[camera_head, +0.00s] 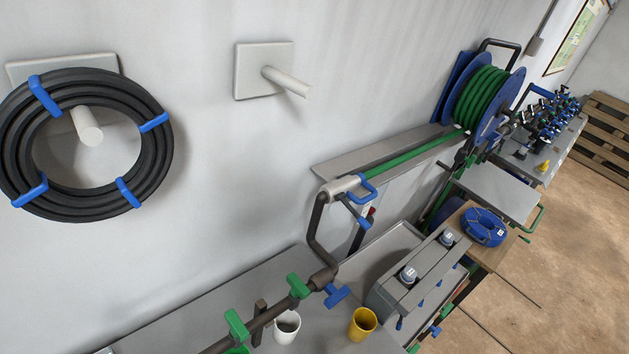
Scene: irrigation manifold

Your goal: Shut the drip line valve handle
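A brown pipe (318,218) bends down the wall and runs toward the lower left above a grey bench. It carries two green handles, one nearer (236,325) and one farther (298,286), and a blue handle (336,295) beside its lower bend. Another blue handle (355,212) hangs below the pipe's upper end. A cluster of small blue and dark valve parts (553,112) stands on the far bench. No label shows which handle belongs to the drip line, and I cannot tell whether any is open or shut. My gripper is not in view.
A black hose coil (150,165) hangs at left, beside an empty wall peg (285,80). A white cup (287,327) and yellow cup (362,324) stand near the pipe. A green hose reel (480,98) is farther back. Open floor (530,290) lies at right.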

